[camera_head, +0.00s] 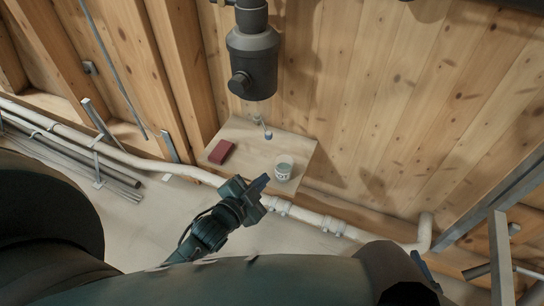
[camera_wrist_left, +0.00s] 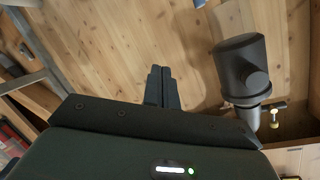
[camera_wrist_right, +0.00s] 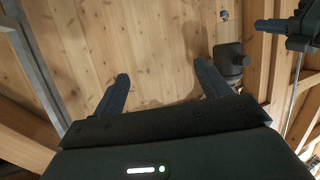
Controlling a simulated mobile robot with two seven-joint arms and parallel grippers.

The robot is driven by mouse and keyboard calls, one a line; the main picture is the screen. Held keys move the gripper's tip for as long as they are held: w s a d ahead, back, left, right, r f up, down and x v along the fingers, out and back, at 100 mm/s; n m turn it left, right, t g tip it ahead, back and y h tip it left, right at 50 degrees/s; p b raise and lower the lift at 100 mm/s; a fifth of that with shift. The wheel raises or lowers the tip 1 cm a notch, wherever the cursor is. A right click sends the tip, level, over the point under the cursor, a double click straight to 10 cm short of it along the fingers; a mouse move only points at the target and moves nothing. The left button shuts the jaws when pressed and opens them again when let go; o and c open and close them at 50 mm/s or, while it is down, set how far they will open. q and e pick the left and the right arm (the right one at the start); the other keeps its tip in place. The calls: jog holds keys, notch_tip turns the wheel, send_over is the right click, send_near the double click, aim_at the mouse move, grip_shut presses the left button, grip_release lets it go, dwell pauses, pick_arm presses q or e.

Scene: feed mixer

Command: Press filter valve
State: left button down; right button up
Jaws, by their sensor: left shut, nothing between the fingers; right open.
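A dark grey filter housing (camera_head: 253,65) hangs in front of the plank wall at the top of the head view, with a short round stub low on its side. A small metal valve (camera_head: 263,126) pokes out below it, above the wooden shelf (camera_head: 240,135). In the left wrist view the housing (camera_wrist_left: 240,70) is right of the fingers, with the valve (camera_wrist_left: 274,108), brass-coloured, under it. My left gripper (camera_head: 264,181) is shut and empty, nearer the camera than the shelf and apart from the valve. My right gripper (camera_wrist_right: 160,86) is open and empty, facing bare planks.
A white pipe (camera_head: 310,217) runs low along the wall. Metal posts (camera_head: 501,255) stand at the right. The planks right of the housing are clear.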

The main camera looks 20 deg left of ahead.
pick_arm(q)
jog(key=w+a+f+m+t+h+b, duration=0.1)
jog(key=w+a+f+m+t+b, duration=0.2)
jog(key=w+f+m+b, duration=0.4)
jog(key=w+m+b, duration=0.1)
jog(key=w+b, duration=0.3)
jog(key=b, duration=0.2)
jog(key=shift+w+a+f+m+t, duration=0.15)
jog(key=shift+w+f+m+t, duration=0.15)
jog(key=shift+w+f, duration=0.1)
pick_arm(e)
notch_tip(320, 180, down, 6)
jog(key=a+n+t+y, duration=0.2)
jog(key=shift+a+r+t, duration=0.25)
jog(key=shift+t, duration=0.05)
